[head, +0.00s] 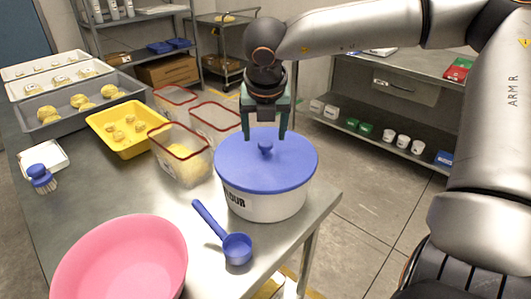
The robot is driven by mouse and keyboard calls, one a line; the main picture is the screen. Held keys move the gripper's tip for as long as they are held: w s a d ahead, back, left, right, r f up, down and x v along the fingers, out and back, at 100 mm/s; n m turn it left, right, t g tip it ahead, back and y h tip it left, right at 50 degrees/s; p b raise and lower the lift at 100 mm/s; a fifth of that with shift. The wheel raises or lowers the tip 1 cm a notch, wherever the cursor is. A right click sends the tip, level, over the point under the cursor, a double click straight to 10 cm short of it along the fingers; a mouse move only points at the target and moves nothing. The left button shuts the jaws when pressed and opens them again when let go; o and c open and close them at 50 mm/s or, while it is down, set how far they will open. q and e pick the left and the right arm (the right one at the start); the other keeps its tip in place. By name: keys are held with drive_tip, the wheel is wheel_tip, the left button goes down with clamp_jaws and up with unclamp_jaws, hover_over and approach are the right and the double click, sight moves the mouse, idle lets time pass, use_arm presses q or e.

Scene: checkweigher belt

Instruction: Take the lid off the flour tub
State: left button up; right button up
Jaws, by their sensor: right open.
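The flour tub (262,202) is a white round tub near the right edge of the steel table, with part of its FLOUR label showing. A blue lid (240,170) with a small round knob (265,149) sits on it. My right gripper (265,138) points down over the lid, its green fingers open to both sides of the knob. The fingertips look close to the knob's height; I cannot tell whether they touch the lid. My left gripper is not in view.
A blue scoop (236,248) lies in front of the tub, beside a pink bowl (120,262). Clear red-rimmed containers (183,165) stand close behind on the left. A yellow tray (112,140) and a blue brush (41,178) are farther left. Bare table (75,215) shows at left.

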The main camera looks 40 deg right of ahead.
sight(266, 143)
drive_tip(key=x, duration=0.4)
drive_tip(key=shift+s+d, duration=0.15)
clamp_jaws()
idle(0.4)
drive_tip(key=shift+r, duration=0.1)
